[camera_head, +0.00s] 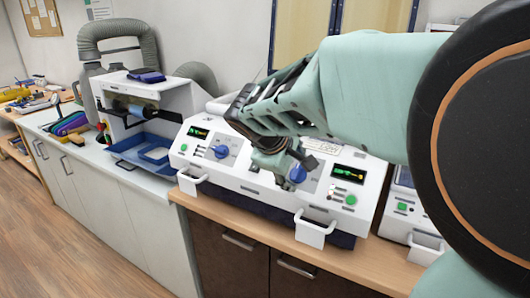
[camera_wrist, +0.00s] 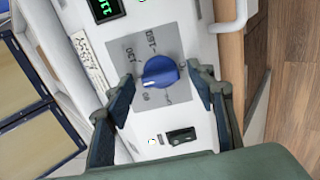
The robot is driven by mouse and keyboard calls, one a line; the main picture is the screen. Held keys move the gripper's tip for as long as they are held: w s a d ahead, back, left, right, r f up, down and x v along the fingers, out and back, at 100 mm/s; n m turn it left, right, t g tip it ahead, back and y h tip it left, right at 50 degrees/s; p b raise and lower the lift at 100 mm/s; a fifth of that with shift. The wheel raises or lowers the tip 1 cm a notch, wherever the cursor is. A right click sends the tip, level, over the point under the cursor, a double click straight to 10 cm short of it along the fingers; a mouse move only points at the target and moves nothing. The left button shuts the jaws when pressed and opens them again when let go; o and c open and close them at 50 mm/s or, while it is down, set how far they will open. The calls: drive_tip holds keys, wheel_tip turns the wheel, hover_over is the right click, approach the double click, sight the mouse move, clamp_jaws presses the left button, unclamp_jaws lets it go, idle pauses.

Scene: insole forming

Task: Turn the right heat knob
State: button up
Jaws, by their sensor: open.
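The right heat knob (camera_head: 297,173) is blue and sits on the sloped front panel of a white machine (camera_head: 245,178), beside a green-lit display (camera_head: 348,173). In the wrist view the knob (camera_wrist: 160,72) is round with a raised grip bar, on a grey dial plate (camera_wrist: 125,52) with printed marks. My gripper (camera_head: 284,164) is at this knob and partly covers it in the head view. In the wrist view my gripper (camera_wrist: 162,80) is open, with one finger on each side of the knob. Gaps show between the fingers and the knob.
A second blue knob (camera_head: 221,152) sits left on the same panel. White handles (camera_head: 314,230) stick out at the machine's front. A press with a blue tray (camera_head: 150,150) stands to the left, another white machine (camera_head: 405,205) to the right. The wooden counter edge (camera_head: 260,230) runs in front.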

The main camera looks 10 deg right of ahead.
drive_tip(key=shift+w+d+f, duration=0.15)
drive_tip(key=shift+w+f, duration=0.05)
drive_tip(key=shift+f, duration=0.05)
drive_tip(key=shift+s, duration=0.1)
drive_tip(key=c, duration=1.2)
drive_tip(key=shift+o, duration=0.2)
drive_tip(key=shift+r, duration=0.1)
